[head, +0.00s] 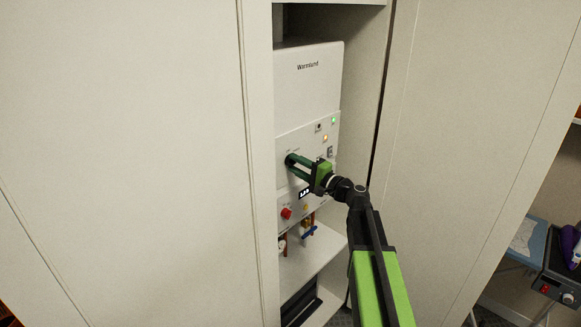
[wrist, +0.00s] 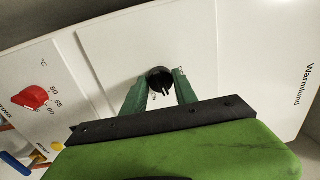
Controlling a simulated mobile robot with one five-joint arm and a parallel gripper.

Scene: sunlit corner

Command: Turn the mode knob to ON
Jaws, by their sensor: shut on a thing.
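The black round mode knob (wrist: 160,79) is on the white front of the Warmlund unit (head: 307,85). In the wrist view it sits between the two green fingers of my gripper (wrist: 160,80), which is shut on it. A pale pointer mark on the knob faces down toward my gripper, close to small ON lettering. Another label beside the right finger is partly hidden.
A red dial (wrist: 34,98) with temperature numbers is on the same panel, also in the head view (head: 286,213). A blue valve handle (head: 309,231) is below. Green and amber lights are lit at upper right. Cupboard walls (head: 258,150) stand close on both sides.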

